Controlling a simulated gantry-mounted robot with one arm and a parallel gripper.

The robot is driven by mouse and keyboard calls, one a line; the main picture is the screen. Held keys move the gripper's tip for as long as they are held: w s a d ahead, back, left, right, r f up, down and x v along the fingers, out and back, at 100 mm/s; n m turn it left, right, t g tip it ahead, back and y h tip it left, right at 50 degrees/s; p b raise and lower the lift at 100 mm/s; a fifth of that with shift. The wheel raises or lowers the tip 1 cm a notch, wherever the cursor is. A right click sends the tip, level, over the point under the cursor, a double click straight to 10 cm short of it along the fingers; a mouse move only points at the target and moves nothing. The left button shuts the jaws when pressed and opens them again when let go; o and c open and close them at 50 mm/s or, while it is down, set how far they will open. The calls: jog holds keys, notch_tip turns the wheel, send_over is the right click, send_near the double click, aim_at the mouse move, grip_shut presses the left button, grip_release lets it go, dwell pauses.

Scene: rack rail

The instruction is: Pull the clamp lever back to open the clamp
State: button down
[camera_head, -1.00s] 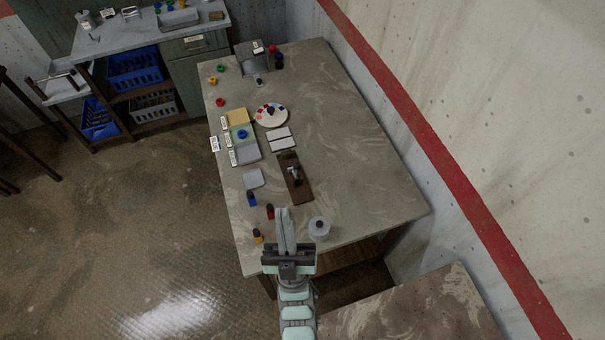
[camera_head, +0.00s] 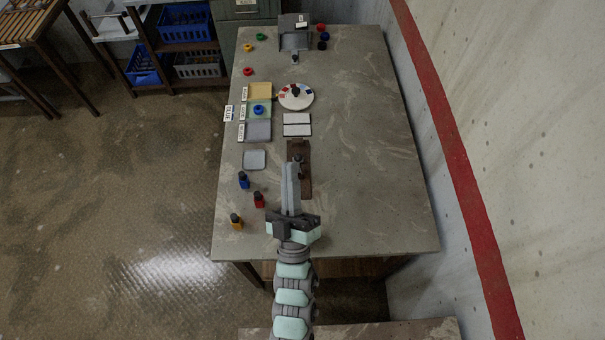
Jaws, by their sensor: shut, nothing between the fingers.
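A dark brown board (camera_head: 305,186) lies near the table's middle. A small metallic clamp (camera_head: 299,160) is on it. The clamp is partly hidden by my fingers, and I cannot make out its lever or whether it is open. My gripper (camera_head: 290,168) is shut and empty. Its long grey fingers point away from me, and their tips overlap the clamp and the board's left side in the picture. I cannot tell the height gap or whether they touch.
A grey square tray (camera_head: 255,160), white plates (camera_head: 297,130) and a round palette (camera_head: 312,97) lie farther back. The table (camera_head: 385,170) is clear on the right.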

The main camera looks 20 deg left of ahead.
jog(key=w+a+f+n+g+h+b, duration=0.1)
jog(key=a+f+n+g+b, duration=0.2)
jog(key=f, duration=0.4)
jog(key=w+a+f+n+g+h+b, duration=0.1)
jog(key=w+a+f+n+b, duration=0.15)
jog(key=f+b, duration=0.35)
notch_tip(320, 180, down, 14)
jog(key=d+n+g+h+b, duration=0.2)
jog(key=n+g+h+b, duration=0.15)
jog(key=h+b, duration=0.2)
jog(key=w+a+f+m, duration=0.1)
jog(key=w+a, duration=0.1)
jog(key=w, duration=1.1)
jog(key=shift+w+a, duration=0.15)
jog(key=shift+a, duration=0.1)
jog(key=shift+p, duration=0.3)
